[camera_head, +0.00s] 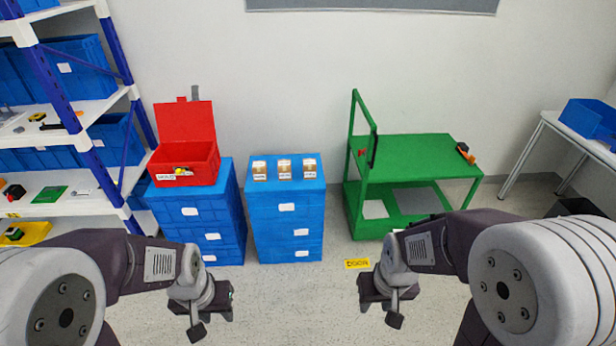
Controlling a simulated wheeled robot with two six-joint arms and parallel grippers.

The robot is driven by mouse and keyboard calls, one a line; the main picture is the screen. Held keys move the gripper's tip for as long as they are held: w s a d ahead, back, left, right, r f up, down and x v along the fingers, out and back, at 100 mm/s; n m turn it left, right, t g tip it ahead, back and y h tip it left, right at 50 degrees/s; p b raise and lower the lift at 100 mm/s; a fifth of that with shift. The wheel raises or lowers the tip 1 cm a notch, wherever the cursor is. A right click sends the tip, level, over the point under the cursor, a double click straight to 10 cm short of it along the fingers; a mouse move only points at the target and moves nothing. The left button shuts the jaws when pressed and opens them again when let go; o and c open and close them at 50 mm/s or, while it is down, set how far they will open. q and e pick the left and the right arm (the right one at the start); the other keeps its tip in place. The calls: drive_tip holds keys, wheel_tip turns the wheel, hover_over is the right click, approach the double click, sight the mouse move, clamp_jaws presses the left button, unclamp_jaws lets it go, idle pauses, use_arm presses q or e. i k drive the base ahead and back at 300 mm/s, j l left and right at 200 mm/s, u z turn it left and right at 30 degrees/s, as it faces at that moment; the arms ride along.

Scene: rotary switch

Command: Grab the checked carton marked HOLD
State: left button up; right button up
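Three small brown cartons with white labels stand in a row on a blue stack of crates: a left carton (260,171), a middle carton (284,169) and a right carton (309,168). Their print is too small to read, so I cannot tell which is marked HOLD. My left gripper (203,318) is low in front of the blue stacks, well short of the cartons. My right gripper (390,303) is low in front of the green cart. Both grippers are apart from the cartons, and their finger opening does not show clearly.
The blue crate stack (262,212) bears the cartons. An open red box (185,165) sits on another blue stack (190,222) to its left. A green cart (415,152) stands right, shelving (88,108) far left. A yellow floor sign (357,264) lies on clear floor.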

sight(309, 164)
drive_tip(key=i+j, duration=0.15)
drive_tip(key=i, duration=0.5)
drive_tip(key=i+j, duration=0.15)
drive_tip(key=i, duration=0.5)
drive_tip(key=i+j, duration=0.15)
drive_tip(key=i, duration=0.45)
drive_tip(key=i+l+z, duration=0.05)
